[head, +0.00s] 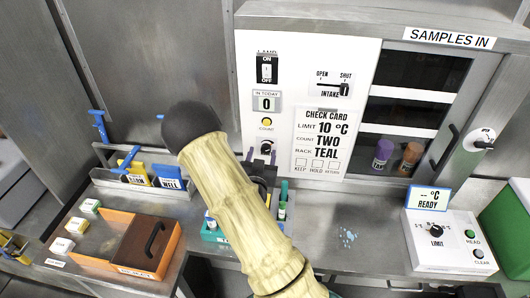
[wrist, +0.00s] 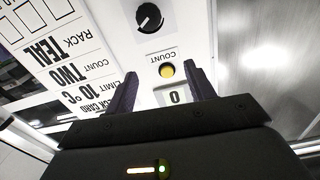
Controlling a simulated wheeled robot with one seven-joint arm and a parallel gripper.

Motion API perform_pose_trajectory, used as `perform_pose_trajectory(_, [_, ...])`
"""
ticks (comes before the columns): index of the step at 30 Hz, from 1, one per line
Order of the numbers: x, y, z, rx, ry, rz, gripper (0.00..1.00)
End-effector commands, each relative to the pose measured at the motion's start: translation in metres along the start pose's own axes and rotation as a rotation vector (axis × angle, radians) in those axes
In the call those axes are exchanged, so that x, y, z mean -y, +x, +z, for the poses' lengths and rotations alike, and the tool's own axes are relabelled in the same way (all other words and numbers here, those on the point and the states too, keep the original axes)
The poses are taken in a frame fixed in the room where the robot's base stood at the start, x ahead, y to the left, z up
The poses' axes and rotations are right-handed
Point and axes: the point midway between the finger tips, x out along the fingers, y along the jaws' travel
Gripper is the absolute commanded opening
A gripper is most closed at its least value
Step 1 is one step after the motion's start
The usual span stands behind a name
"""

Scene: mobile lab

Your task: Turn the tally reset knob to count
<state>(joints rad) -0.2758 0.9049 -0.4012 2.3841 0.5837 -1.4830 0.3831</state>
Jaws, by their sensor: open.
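A black round knob with a white mark (wrist: 150,17) sits on the white panel (head: 295,60) beside the yellow COUNT button (wrist: 166,70); I take it as the tally reset knob. In the head view the knob (head: 266,147) is below the yellow button (head: 266,122) and the IN TODAY counter (head: 266,102), which reads 0. No label for the knob's positions is legible. My gripper (wrist: 163,82) is open and empty, its fingers either side of the button and counter in the wrist view, apart from the knob.
The check card (head: 322,140) and intake slider (head: 335,86) are on the same panel. Below stand a teal rack (head: 212,236) with tubes, an orange box (head: 125,242) and a white READY unit (head: 450,243). The bench right of my arm is mostly clear.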

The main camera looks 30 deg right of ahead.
Motion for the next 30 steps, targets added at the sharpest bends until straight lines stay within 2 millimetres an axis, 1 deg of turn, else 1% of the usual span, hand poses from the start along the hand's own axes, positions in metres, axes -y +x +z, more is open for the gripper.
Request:
perform_pose_trajectory(3, [-0.001,0.0,0.015,0.004,-0.004,-0.001,0.54])
perform_pose_trajectory(14, [-0.004,-0.001,0.057,0.004,-0.003,0.0,0.54])
perform_pose_trajectory(15, [-0.004,0.009,0.052,-0.001,0.001,0.001,0.54])
perform_pose_trajectory(16, [-0.004,0.014,0.051,-0.002,0.001,0.001,0.54])
perform_pose_trajectory(24, [-0.004,0.056,0.052,0.0,0.0,0.0,0.54])
perform_pose_trajectory(27, [-0.004,0.067,0.052,0.0,0.0,0.001,0.54])
perform_pose_trajectory(30, [-0.004,0.073,0.053,0.001,0.0,0.0,0.54])
